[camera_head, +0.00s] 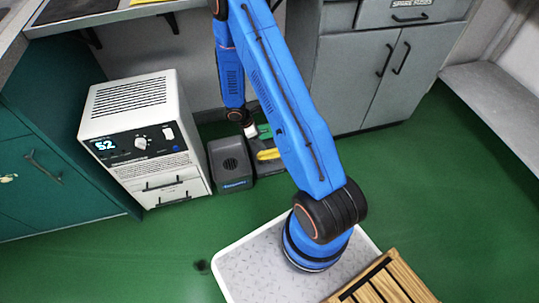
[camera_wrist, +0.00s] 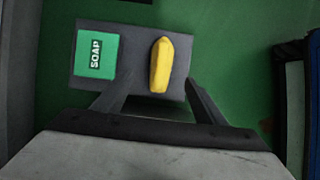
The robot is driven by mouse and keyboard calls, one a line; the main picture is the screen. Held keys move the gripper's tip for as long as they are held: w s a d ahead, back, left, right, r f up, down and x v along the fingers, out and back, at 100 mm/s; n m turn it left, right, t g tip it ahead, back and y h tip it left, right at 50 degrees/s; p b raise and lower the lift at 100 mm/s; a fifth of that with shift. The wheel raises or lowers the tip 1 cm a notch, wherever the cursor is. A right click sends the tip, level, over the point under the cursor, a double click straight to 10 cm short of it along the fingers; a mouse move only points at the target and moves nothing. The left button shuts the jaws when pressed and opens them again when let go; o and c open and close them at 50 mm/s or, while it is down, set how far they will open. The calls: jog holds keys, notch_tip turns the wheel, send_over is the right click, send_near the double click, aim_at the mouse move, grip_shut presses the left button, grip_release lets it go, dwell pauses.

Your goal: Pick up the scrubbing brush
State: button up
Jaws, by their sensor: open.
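A yellow, elongated, rounded thing (camera_wrist: 161,65), which looks like the scrubbing brush, lies on a dark grey surface (camera_wrist: 132,40) in the wrist view. No bristles show. It also shows in the head view (camera_head: 268,154), partly behind my arm. My gripper (camera_wrist: 155,82) is open and empty in the wrist view, its fingers spread to either side of the picture's middle. The yellow thing appears between the fingertips, closer to the right one. I cannot tell the height left between them. In the head view, the gripper is small and mostly hidden by my arm.
A green soap box (camera_wrist: 96,54) lies left of the yellow thing, near the left finger. A dark grey speaker-like box (camera_head: 231,165) and a white machine (camera_head: 146,137) stand to the left. Grey cabinets (camera_head: 375,80) stand behind. Green floor is open at right.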

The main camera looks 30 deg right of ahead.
aim_at(269, 151)
jog(key=x, duration=0.7)
jog(key=shift+d+f, duration=0.1)
jog(key=shift+f, duration=0.1)
jog(key=shift+s+x, duration=0.2)
jog(key=shift+x, duration=2.45)
jog(key=shift+c, duration=0.5)
jog(key=c, duration=1.1)
